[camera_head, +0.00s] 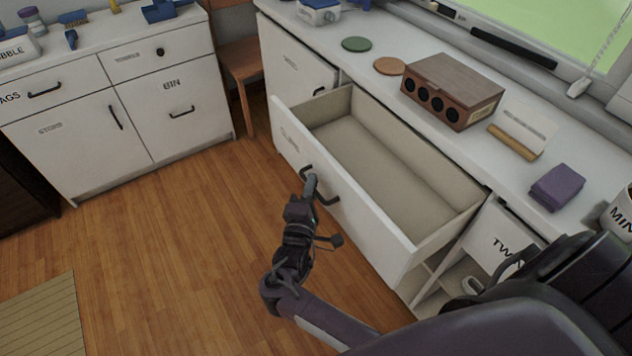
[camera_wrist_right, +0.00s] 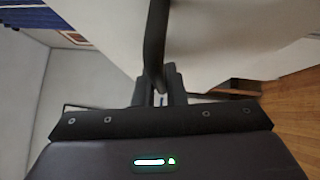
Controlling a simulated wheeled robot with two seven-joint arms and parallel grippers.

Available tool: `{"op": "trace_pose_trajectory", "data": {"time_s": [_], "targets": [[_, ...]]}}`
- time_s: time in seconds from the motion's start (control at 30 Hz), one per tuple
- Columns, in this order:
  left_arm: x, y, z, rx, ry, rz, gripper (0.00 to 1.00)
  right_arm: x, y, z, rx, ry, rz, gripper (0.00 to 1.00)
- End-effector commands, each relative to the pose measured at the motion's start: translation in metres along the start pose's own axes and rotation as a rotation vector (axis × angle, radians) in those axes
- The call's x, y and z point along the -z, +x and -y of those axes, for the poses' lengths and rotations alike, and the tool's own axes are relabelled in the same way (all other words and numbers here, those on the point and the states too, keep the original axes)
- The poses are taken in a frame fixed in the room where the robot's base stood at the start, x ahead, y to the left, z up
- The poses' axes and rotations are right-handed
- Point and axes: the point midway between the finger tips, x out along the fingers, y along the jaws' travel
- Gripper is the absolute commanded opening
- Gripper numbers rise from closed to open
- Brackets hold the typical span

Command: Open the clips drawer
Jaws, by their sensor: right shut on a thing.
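A wide white drawer (camera_head: 345,205) stands far open from the counter on the right in the head view. Its beige inside is empty. A small label on its front is too faint to read. My right gripper (camera_head: 310,184) is at the drawer front and shut on the dark curved drawer handle (camera_head: 325,197). In the right wrist view the handle (camera_wrist_right: 155,45) runs down between the fingers (camera_wrist_right: 161,88), in front of the white drawer front (camera_wrist_right: 215,45). My left gripper is not in view.
The countertop above holds a wooden box with round holes (camera_head: 452,90), a green disc (camera_head: 356,44), an orange disc (camera_head: 390,66) and a purple cloth (camera_head: 557,187). A white cabinet (camera_head: 110,110) and a wooden chair (camera_head: 243,62) stand behind.

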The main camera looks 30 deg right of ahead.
Motion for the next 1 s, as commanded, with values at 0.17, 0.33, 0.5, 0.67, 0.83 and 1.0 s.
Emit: {"op": "trace_pose_trajectory", "data": {"time_s": [0.17, 0.33, 0.5, 0.67, 0.83, 1.0], "targets": [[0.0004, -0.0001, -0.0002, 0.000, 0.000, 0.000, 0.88, 0.0003, -0.0007, 0.0004, 0.001, -0.002, 0.001, 0.00], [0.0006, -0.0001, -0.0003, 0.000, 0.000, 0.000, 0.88, 0.0002, -0.0006, 0.0004, 0.001, -0.001, 0.001, 0.00], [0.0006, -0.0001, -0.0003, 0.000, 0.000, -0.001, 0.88, 0.0002, -0.0006, 0.0003, 0.001, -0.001, 0.001, 0.29], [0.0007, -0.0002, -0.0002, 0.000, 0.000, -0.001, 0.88, 0.0003, -0.0004, 0.0000, 0.000, 0.000, 0.000, 0.33], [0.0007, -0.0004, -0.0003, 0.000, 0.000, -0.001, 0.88, 0.0002, -0.0002, -0.0001, 0.000, 0.000, 0.000, 0.33], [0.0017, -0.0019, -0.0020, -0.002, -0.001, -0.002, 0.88, -0.0020, 0.0016, 0.0011, 0.000, -0.001, -0.001, 0.33]]}}
